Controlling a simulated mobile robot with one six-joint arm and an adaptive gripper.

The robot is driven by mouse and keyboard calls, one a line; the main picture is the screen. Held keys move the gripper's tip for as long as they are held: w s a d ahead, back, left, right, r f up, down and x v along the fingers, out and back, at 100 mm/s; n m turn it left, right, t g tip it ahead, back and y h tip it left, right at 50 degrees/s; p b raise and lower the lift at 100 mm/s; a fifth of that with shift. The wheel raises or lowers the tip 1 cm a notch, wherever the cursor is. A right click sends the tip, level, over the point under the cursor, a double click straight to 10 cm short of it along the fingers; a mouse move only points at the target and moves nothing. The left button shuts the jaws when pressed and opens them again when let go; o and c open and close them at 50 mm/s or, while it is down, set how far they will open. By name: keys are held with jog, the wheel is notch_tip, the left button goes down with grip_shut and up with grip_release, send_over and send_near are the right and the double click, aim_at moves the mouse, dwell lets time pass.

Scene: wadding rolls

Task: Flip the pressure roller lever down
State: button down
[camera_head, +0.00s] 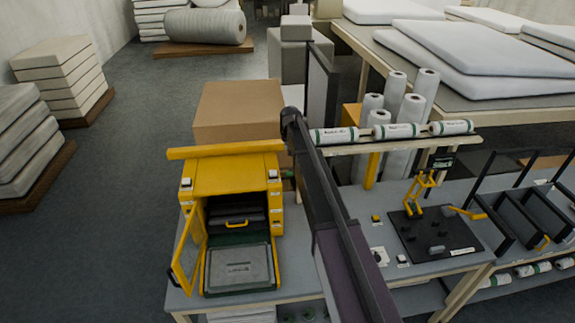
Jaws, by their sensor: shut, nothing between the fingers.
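A yellow lever (466,212) lies low and nearly flat at the right edge of a black board (457,239) on the bench. A yellow linkage (420,192) stands upright at the back of that board. I cannot tell for sure which of these yellow parts is the pressure roller lever. My dark arm crosses the middle of the view, up to a joint above the bench. My gripper does not show.
A yellow cabinet (230,176) stands on the left of the bench, its door (189,254) open and a grey tray (240,270) out in front. Labelled rolls (397,131) lie on a rack, with white upright rolls behind. A cardboard box (239,110) stands behind the cabinet. The left floor is open.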

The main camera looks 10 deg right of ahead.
jog(key=shift+f, duration=0.2)
jog(key=b+x, duration=0.4)
jog(key=s+b+x, duration=0.1)
jog(key=b+x, duration=0.3)
jog(key=s+f+b+x, duration=0.1)
jog(key=b+x, duration=0.3)
jog(key=b, duration=0.1)
jog(key=shift+s+f, duration=0.1)
jog(key=shift+f, duration=0.1)
jog(key=shift+s, duration=0.1)
dwell(0.6)
jog(key=shift+a+f, duration=0.1)
dwell(0.4)
